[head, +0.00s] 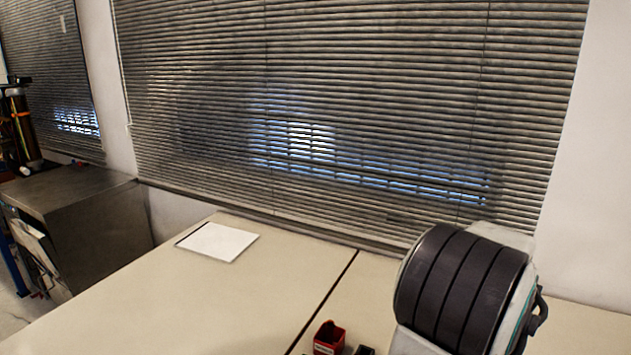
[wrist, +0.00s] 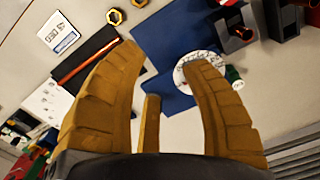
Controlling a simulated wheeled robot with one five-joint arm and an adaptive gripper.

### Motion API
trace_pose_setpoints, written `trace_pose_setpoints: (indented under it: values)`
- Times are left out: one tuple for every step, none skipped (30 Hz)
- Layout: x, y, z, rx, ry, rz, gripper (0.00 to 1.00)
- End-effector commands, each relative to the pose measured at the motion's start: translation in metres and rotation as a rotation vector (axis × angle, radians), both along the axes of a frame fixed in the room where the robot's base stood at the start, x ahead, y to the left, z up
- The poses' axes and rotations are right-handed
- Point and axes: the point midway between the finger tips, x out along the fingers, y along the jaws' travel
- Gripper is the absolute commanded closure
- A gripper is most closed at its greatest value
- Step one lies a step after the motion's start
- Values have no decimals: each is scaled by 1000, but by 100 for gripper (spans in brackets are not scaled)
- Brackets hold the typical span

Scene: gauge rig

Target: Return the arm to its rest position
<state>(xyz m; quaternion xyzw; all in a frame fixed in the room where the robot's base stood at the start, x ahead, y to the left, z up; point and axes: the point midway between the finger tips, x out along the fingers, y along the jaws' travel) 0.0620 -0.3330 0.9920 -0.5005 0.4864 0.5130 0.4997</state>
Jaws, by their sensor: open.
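My gripper (wrist: 163,57) shows in the wrist view with its ribbed yellow-brown fingers spread apart. It is open, with nothing held between the fingers. A shorter yellow-brown piece stands between them near the palm. Beyond the fingers lie a blue sheet (wrist: 168,50) and a round white disc with markings (wrist: 204,66). The right finger partly covers the disc. I cannot tell how far the fingers are above the surface. My gripper is not seen in the head view.
The head view shows a pale table (head: 225,300), a white sheet (head: 217,242), a red box (head: 329,338) and a large black ribbed drum (head: 460,285). The wrist view shows an orange rod (wrist: 85,65), brass nuts (wrist: 115,16) and dark blocks (wrist: 284,18). The table's left part is mostly clear.

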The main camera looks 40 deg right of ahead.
Motion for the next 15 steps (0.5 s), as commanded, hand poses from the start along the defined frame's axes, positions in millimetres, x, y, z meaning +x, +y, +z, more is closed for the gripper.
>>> trace_pose_setpoints:
  values:
    - [15,15,2,-3,0,43,59]
    - [24,24,2,-5,0,69,59]
    - [35,35,3,-9,0,106,59]
    - [43,43,4,-11,-1,135,59]
    - [51,52,4,-13,-1,165,59]
    - [61,64,6,-18,-2,210,59]
    - [69,74,6,-22,-3,245,59]
    - [77,83,7,-27,-4,283,59]
    - [86,97,9,-33,-6,336,59]
    - [93,107,10,-38,-8,377,59]
    - [99,117,11,-43,-10,418,59]
    - [107,131,12,-50,-13,473,59]
    - [112,141,12,-55,-15,514,59]
    - [116,151,14,-61,-18,556,59]
    - [122,164,15,-69,-23,610,59]
